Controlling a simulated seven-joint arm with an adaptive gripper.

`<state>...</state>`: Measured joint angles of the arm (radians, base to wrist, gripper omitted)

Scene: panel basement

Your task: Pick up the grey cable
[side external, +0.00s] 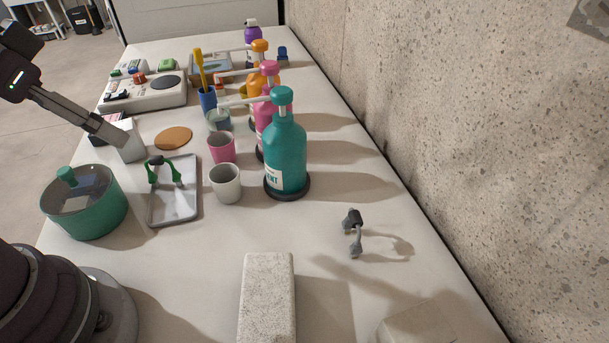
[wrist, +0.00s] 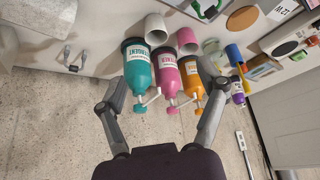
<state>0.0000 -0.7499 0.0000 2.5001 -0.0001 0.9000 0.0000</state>
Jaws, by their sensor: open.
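The grey cable (side external: 354,231) is a short bent piece with a dark middle. It lies alone on the white table, right of the teal bottle and near the wall. In the wrist view the grey cable (wrist: 75,59) shows at the upper left, well outside my fingers. My gripper (wrist: 160,76) is open, its two fingers spread wide with nothing held between them.
Teal (side external: 286,155), pink and orange pump bottles stand mid-table, with cups beside them. A green cable (side external: 164,172) lies on a grey tray (side external: 172,212). A green pot (side external: 84,205) is at left. A pale block (side external: 267,300) stands left of the grey cable; the wall runs along the right.

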